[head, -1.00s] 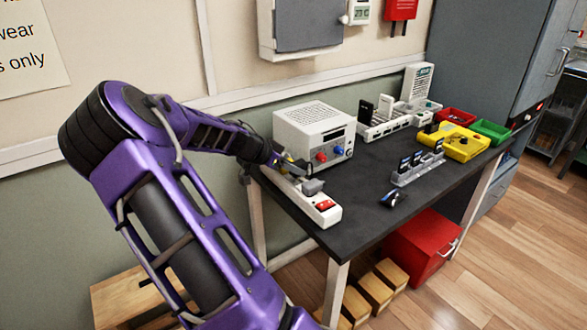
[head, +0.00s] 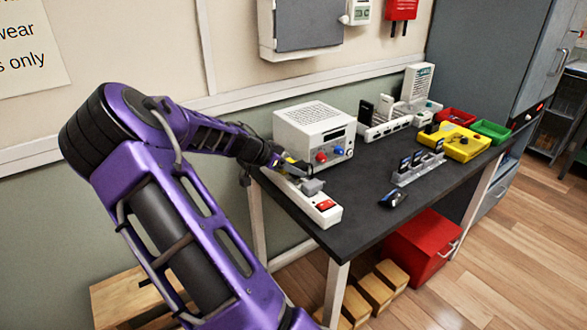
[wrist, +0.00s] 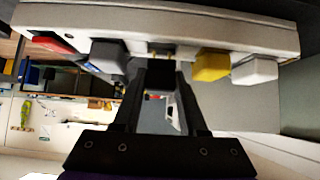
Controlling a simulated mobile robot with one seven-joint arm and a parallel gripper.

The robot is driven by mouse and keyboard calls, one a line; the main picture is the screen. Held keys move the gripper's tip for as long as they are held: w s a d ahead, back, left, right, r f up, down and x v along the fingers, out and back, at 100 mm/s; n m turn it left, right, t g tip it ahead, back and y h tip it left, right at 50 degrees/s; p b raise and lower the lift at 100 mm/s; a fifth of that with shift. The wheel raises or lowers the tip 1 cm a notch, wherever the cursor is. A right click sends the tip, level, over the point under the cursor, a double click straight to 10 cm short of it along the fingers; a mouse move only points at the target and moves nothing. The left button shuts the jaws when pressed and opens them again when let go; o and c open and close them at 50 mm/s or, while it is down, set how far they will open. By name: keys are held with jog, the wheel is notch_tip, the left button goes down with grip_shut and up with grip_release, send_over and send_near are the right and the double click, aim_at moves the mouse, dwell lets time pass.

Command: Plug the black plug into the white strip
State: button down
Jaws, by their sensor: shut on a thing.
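The white strip (head: 315,207) lies along the left edge of the dark table, its red switch at the near end. In the wrist view the strip (wrist: 240,30) crosses the top. My gripper (wrist: 165,72) is shut on the black plug (wrist: 163,76), a dark block between the fingertips, close against the strip's socket face. The fingers hide much of it, and I cannot tell whether its pins are in a socket. A grey plug (wrist: 107,58) sits on one side of it, yellow (wrist: 211,66) and white (wrist: 254,70) plugs on the other. In the head view my gripper (head: 290,167) is over the strip.
A white power supply box (head: 315,135) stands right behind the strip. A grey plug (head: 312,186) rises from the strip near the switch. A card rack (head: 418,170), a small dark object (head: 392,198) and a yellow tray (head: 465,146) are farther right.

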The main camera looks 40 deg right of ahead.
jog(key=shift+s+a+f+b, duration=0.1)
jog(key=shift+f+b, duration=0.2)
jog(key=shift+f, duration=0.95)
dwell(0.4)
